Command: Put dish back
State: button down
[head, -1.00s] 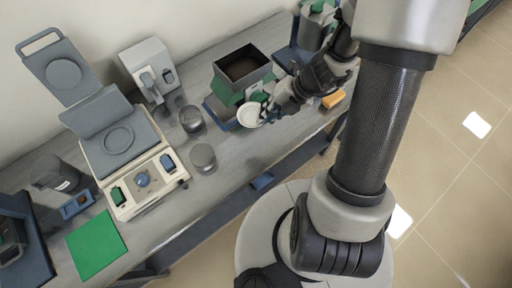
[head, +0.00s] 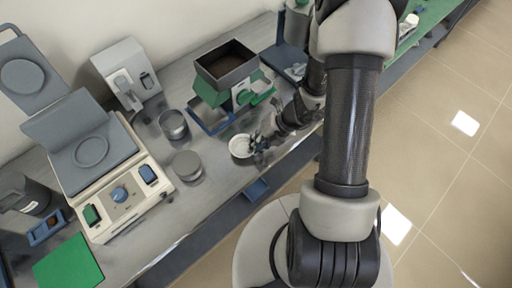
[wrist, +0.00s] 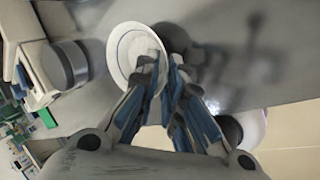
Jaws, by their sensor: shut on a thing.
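The dish (head: 240,147) is small, round and white. In the head view it is low over the bench, near the front edge, just left of my gripper (head: 256,143). In the wrist view the dish (wrist: 128,50) is seen from above, its rim between the fingertips of my gripper (wrist: 160,68). The gripper is shut on the near side of the rim. The dish looks roughly level. I cannot tell whether its base touches the bench.
A grey cylinder (head: 187,165) stands left of the dish, and a metal pot (head: 173,124) behind it. A green machine with a dark hopper (head: 227,65) stands behind the dish. An open-lidded device (head: 120,195) is farther left. The front edge is close.

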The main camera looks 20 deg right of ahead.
jog(key=shift+f, duration=0.35)
jog(key=shift+f, duration=0.2)
jog(key=c, duration=2)
grip_release()
